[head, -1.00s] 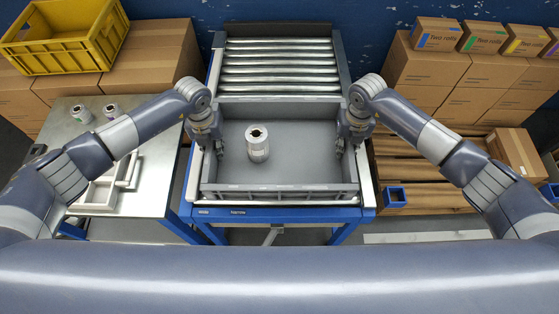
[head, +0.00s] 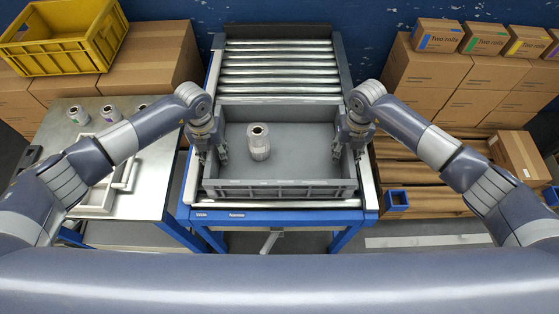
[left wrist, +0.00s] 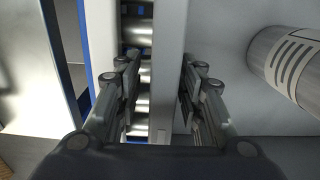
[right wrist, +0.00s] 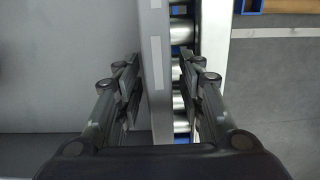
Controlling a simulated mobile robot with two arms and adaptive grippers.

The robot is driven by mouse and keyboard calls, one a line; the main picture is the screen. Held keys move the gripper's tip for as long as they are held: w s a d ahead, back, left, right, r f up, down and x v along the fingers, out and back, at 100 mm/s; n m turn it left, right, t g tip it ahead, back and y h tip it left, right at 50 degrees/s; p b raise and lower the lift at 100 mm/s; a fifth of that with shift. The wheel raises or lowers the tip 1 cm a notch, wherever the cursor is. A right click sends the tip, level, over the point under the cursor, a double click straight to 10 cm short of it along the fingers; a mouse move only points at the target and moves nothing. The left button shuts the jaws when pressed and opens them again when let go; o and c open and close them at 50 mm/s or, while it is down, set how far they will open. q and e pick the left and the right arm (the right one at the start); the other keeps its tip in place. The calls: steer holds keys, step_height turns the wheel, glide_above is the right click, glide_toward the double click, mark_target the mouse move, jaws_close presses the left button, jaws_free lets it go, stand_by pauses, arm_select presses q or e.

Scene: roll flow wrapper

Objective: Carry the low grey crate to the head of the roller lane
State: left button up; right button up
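The low grey crate (head: 305,150) sits level on the near part of the roller lane (head: 279,62), in the middle of the head view. A white roll with a dark core (head: 258,142) stands inside it, left of centre. My left gripper (head: 212,154) is open, its fingers either side of the crate's left wall (left wrist: 168,70). My right gripper (head: 347,153) is open in the same way around the right wall (right wrist: 155,60). Gaps show between fingers and walls in both wrist views. The crate's underside is hidden.
Bare rollers lie beyond the crate, between side rails. A metal table (head: 150,190) with a white tray and several rolls stands at left. A yellow crate (head: 62,40) rests on cartons at back left. Cartons (head: 480,80) and a pallet stand at right, with a small blue bin (head: 397,200).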

arm_select(q)
step_height(320, 180, up, 11)
steer(key=shift+r, duration=0.35)
arm_select(e)
steer(key=shift+r, duration=0.1)
step_height(320, 180, up, 12)
steer(key=shift+f, duration=0.1)
stand_by(0.5)
